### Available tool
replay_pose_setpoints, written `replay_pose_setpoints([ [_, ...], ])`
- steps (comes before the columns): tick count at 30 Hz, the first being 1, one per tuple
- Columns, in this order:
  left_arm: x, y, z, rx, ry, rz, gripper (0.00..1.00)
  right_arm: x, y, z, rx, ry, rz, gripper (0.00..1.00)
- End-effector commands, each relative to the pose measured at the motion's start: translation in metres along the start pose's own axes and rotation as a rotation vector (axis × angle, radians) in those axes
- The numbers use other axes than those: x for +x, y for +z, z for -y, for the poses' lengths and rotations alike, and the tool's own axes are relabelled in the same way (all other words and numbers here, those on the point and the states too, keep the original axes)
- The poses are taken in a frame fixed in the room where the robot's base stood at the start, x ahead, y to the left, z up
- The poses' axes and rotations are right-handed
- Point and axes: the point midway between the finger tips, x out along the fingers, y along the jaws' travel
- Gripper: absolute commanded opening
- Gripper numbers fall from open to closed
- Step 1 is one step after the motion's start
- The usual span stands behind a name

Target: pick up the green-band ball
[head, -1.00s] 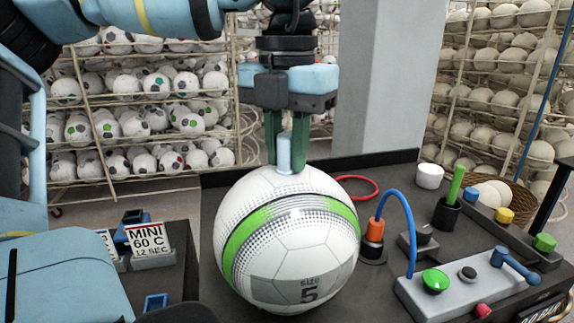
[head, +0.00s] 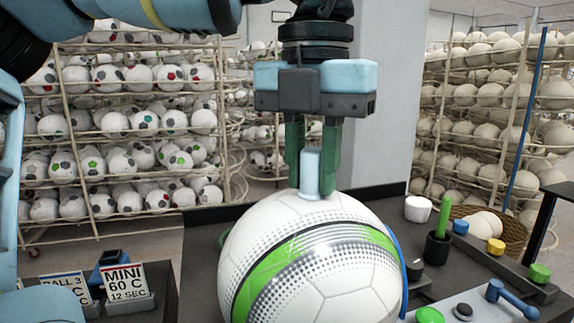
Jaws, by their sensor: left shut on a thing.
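The green-band ball (head: 310,262) is white with a green band and grey dots, and it is large in the middle of the head view. A light blue peg (head: 309,174) stands up from its top. My left gripper (head: 312,170) points straight down above the ball, its two green fingers shut on the peg from both sides. The ball hides part of the dark bench behind it. Its lower edge is cut off by the frame. My right gripper is not in view.
A white cup (head: 418,209), a green stick in a black holder (head: 438,245) and a basket of pale balls (head: 485,225) are at the right. A sign reading MINI 60 C (head: 125,282) stands at left. Ball racks (head: 120,130) fill the background.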

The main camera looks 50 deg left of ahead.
Motion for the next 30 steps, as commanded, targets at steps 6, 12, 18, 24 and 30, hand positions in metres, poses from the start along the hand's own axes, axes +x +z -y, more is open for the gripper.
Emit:
replay_pose_setpoints([
  [6, -0.002, -0.007, 0.028, 0.003, 0.0, -0.003, 0.0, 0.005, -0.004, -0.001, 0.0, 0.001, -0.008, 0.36],
  [12, -0.004, -0.012, 0.049, 0.004, 0.001, -0.004, 0.0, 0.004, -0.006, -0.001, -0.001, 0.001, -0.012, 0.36],
  [18, -0.008, -0.018, 0.069, 0.005, 0.001, -0.003, 0.0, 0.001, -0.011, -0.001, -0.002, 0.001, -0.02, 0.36],
  [24, -0.009, -0.021, 0.08, 0.007, 0.005, -0.001, 0.0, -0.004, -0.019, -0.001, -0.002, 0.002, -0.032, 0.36],
  [30, -0.009, -0.023, 0.086, 0.002, 0.002, -0.001, 0.0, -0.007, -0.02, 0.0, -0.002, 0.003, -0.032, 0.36],
])
